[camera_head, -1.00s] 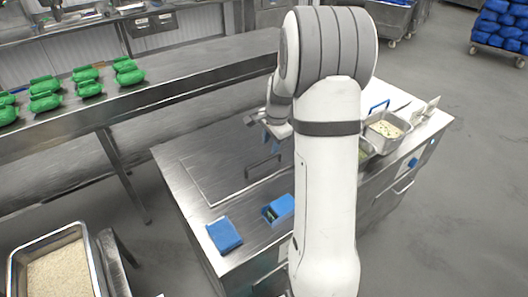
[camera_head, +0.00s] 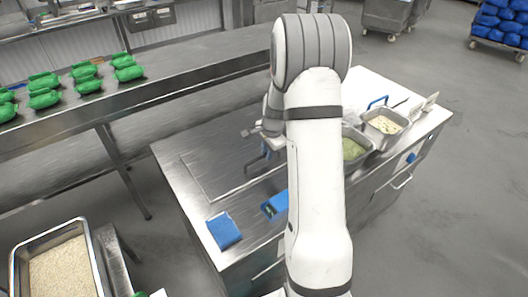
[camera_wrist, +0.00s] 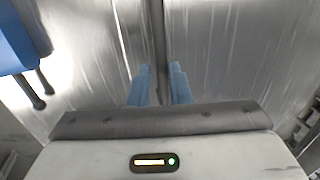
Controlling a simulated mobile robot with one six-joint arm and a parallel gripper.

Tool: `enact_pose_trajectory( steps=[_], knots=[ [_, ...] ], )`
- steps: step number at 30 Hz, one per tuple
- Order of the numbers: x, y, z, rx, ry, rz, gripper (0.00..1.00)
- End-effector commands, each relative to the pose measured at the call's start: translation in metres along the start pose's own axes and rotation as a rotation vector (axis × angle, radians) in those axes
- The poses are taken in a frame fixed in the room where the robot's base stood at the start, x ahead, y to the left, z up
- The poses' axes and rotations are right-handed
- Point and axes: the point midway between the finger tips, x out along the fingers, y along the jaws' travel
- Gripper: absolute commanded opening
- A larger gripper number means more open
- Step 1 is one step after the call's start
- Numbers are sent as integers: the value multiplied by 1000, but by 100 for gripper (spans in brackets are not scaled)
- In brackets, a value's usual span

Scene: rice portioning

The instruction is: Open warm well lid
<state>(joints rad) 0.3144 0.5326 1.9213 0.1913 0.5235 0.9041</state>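The warm well lid (camera_head: 205,172) is a flat steel panel in the counter top, lying flat and closed. Its dark bar handle (camera_head: 257,166) stands up near the panel's right part and is partly hidden by my gripper. In the wrist view the handle (camera_wrist: 158,40) runs down between the two blue fingertips of my gripper (camera_wrist: 160,88). A narrow gap shows on each side of the bar, so my gripper looks open around it. In the head view my gripper (camera_head: 264,151) is low over the lid, partly hidden by my arm.
A blue block (camera_head: 224,231) and a blue holder (camera_head: 275,205) sit at the counter's front edge; a blue thing (camera_wrist: 14,45) fills the wrist view's upper left. Steel food pans (camera_head: 400,137) stand on the right. Green bundles (camera_head: 88,78) lie on the back bench.

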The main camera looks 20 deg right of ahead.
Motion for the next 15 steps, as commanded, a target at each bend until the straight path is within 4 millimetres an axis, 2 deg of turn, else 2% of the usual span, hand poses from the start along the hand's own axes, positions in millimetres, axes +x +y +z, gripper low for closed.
enact_pose_trajectory(
  steps=[1,6,15],
  knots=[
    [0,0,0,0,0,0,13],
    [0,1,0,1,0,1,0],
    [0,2,0,1,-2,4,0]
  ],
)
